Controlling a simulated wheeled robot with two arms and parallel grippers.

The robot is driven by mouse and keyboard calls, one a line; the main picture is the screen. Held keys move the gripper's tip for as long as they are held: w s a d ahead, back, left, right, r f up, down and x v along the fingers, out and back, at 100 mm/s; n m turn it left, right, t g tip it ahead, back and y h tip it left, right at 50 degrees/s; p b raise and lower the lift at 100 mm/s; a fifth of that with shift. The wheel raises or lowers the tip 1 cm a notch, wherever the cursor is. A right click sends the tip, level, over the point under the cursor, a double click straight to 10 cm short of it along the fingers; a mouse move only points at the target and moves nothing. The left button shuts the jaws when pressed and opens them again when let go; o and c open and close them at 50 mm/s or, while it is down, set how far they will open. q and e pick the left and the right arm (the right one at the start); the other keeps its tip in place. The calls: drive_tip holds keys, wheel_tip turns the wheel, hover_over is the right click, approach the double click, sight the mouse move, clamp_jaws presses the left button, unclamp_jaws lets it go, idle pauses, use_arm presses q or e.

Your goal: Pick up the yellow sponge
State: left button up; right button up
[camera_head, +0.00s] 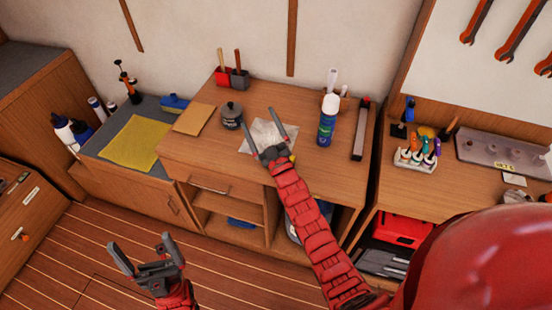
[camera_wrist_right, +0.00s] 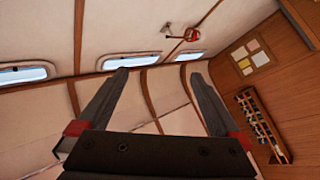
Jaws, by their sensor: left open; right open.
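A small yellow piece (camera_head: 292,158) shows beside my right gripper on the middle bench, mostly hidden by that arm; I cannot tell if it is the sponge. A rounded yellow-orange thing (camera_head: 427,132) lies behind the bottles on the right bench, also too small to identify surely. My right gripper (camera_head: 258,119) is open over a whitish sheet (camera_head: 262,134) on the middle bench. In the right wrist view my right gripper (camera_wrist_right: 158,76) is open and empty, facing walls and windows. My left gripper (camera_head: 140,242) is open and empty, above the floor at lower left.
A flat yellow cloth (camera_head: 133,143) lies on the left cabinet. A rack of small bottles (camera_head: 415,158) sits on the right bench. Bare wood lies between.

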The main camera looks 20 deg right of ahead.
drive_tip(key=w+d+f+n+g+h+p, duration=0.1)
drive_tip(key=w+d+f+g+h+p, duration=0.15)
drive_tip(key=w+g, duration=0.35)
drive_tip(key=w+d+f+g+h+p, duration=0.2)
drive_tip(key=w+d+g+h+p, duration=0.15)
drive_tip(key=w+g, duration=0.3)
drive_tip(key=s+a+r+n+g+y+p, duration=0.1)
drive_tip(key=s+r+g, duration=0.2)
drive_tip(key=s+g, duration=0.3)
drive_tip(key=s+r+g+p, duration=0.1)
drive_tip(key=s+r+g, duration=0.25)
drive_tip(key=s, duration=0.55)
drive_tip(key=f+b, duration=0.2)
drive_tip(key=f, duration=0.2)
drive_tip(key=f+b, duration=0.3)
drive_tip(key=f, duration=0.1)
drive_tip(key=f+b, duration=0.2)
drive_tip(key=f, duration=0.2)
drive_tip(key=shift+w+f, duration=0.25)
drive_tip(key=shift+f, duration=0.25)
drive_tip(key=f+p, duration=0.2)
drive_tip(key=f, duration=0.1)
drive_tip(key=shift+s+d+p, duration=0.1)
drive_tip(key=shift+d+p, duration=0.15)
drive_tip(key=shift+p, duration=0.15)
drive_tip(key=shift+f, duration=0.9)
drive_tip(key=c, duration=1.3)
